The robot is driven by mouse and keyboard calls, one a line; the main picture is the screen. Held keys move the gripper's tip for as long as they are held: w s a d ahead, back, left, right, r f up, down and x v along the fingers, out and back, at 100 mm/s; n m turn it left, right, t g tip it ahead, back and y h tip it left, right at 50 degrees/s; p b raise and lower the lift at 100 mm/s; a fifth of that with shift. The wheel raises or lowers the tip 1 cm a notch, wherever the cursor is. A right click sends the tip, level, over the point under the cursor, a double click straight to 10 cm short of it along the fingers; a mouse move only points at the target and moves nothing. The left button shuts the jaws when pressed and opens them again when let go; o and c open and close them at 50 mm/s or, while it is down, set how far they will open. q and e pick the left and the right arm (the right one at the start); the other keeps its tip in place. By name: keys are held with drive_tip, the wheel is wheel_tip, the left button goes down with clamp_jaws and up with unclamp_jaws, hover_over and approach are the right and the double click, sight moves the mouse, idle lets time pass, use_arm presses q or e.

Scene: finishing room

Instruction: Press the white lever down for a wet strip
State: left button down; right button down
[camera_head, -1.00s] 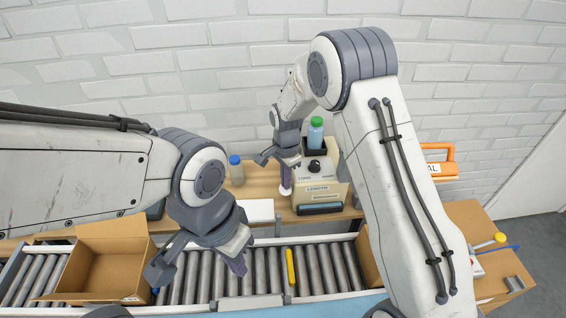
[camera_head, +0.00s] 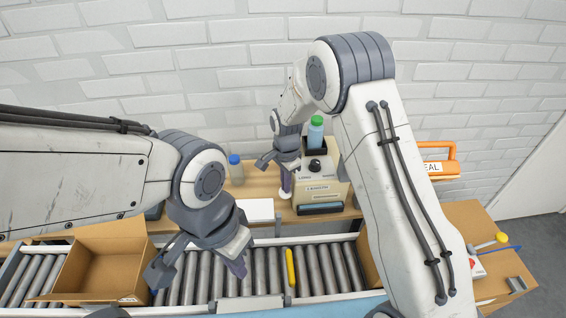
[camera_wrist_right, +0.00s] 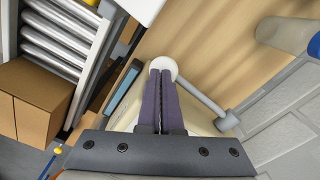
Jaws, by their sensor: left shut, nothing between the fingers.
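The white lever's round knob (camera_head: 285,194) is at the left side of the beige dispenser (camera_head: 322,190), which has a dark dial on top and a dark slot at its front. My right gripper (camera_head: 286,184) points down just over the knob. In the right wrist view, its two fingers (camera_wrist_right: 163,88) are together, with the white knob (camera_wrist_right: 162,66) at their tips and a grey rod (camera_wrist_right: 205,98) running from it to the right. I cannot tell whether the tips touch the knob. My left gripper (camera_head: 238,268) is shut and empty above the roller conveyor.
An open cardboard box (camera_head: 105,265) stands left on the roller conveyor (camera_head: 265,270). A yellow object (camera_head: 290,267) lies on the rollers. A green-capped bottle (camera_head: 315,132) stands in a holder behind the dispenser. A blue-capped jar (camera_head: 236,172) is to the left.

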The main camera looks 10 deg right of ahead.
wheel_tip(320, 180, up, 10)
drive_tip(key=w+p, duration=0.2)
drive_tip(key=p, duration=0.5)
drive_tip(key=shift+w, duration=0.15)
idle(0.4)
drive_tip(key=shift+f, duration=0.1)
drive_tip(key=shift+p, duration=0.35)
wheel_tip(320, 180, up, 5)
drive_tip(key=p, duration=0.3)
idle(0.5)
drive_tip(key=shift+a, duration=0.1)
